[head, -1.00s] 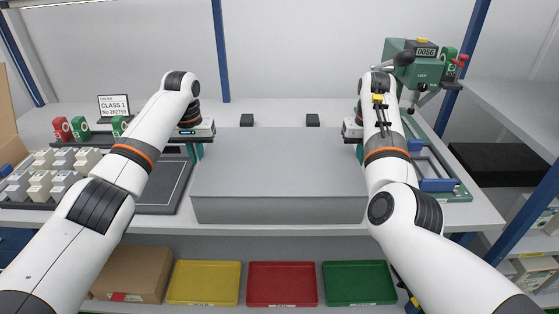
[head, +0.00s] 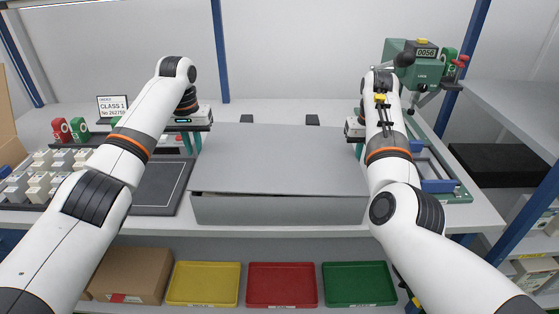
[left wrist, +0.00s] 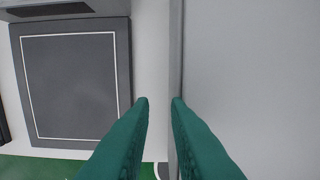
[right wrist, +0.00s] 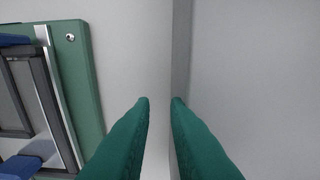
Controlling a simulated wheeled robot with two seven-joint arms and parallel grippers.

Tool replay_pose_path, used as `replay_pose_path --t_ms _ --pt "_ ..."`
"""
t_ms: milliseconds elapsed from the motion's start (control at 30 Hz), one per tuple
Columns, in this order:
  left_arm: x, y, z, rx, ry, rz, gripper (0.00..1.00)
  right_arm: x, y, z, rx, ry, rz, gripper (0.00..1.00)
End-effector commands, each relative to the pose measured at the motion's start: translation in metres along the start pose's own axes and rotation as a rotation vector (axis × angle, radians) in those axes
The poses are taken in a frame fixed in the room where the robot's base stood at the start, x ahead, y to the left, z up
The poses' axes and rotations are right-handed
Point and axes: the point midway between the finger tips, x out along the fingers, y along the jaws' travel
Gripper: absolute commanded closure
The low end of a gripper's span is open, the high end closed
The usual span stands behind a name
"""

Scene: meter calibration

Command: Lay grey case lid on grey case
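The grey case lid (head: 280,160) is a wide flat grey panel over the grey case (head: 280,212), whose front wall shows below it. The lid is tilted: its left side is raised, with a dark gap above the case's front left, narrowing to the right. My left gripper (left wrist: 160,100) is at the lid's left edge, fingers apart. My right gripper (right wrist: 160,100) is at the lid's right edge, fingers apart. In both wrist views the inner finger overlaps the lid's edge; I cannot tell if it touches. The case's inside is hidden.
A dark mat (head: 160,180) lies left of the case, near grey blocks (head: 50,175). A green device (head: 415,65) stands at the back right. Two small black blocks (head: 312,120) sit behind the lid. Yellow, red and green trays (head: 360,284) are on the shelf below.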

Motion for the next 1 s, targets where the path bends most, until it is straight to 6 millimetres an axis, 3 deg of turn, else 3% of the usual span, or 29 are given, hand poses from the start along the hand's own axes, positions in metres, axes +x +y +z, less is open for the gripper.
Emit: replay_pose_path --t_ms 100,300,567,667,1000 --pt "-0.030 -0.004 0.001 0.006 -0.006 -0.007 0.80 -0.001 -0.004 0.000 -0.005 0.001 -0.006 0.80" --pt "-0.066 -0.003 0.001 0.003 0.000 -0.003 0.80 -0.001 -0.004 0.000 -0.005 -0.001 -0.006 0.80" --pt "-0.085 -0.001 0.000 0.002 0.005 -0.001 0.80 -0.005 -0.004 0.000 -0.005 -0.002 -0.006 0.80" --pt "-0.085 0.000 0.000 0.001 0.005 0.000 0.80 -0.018 -0.004 -0.001 -0.005 0.002 -0.007 0.80" --pt "-0.084 0.000 0.000 0.000 0.005 0.001 0.80 -0.088 0.000 -0.001 -0.002 0.003 -0.005 0.80"
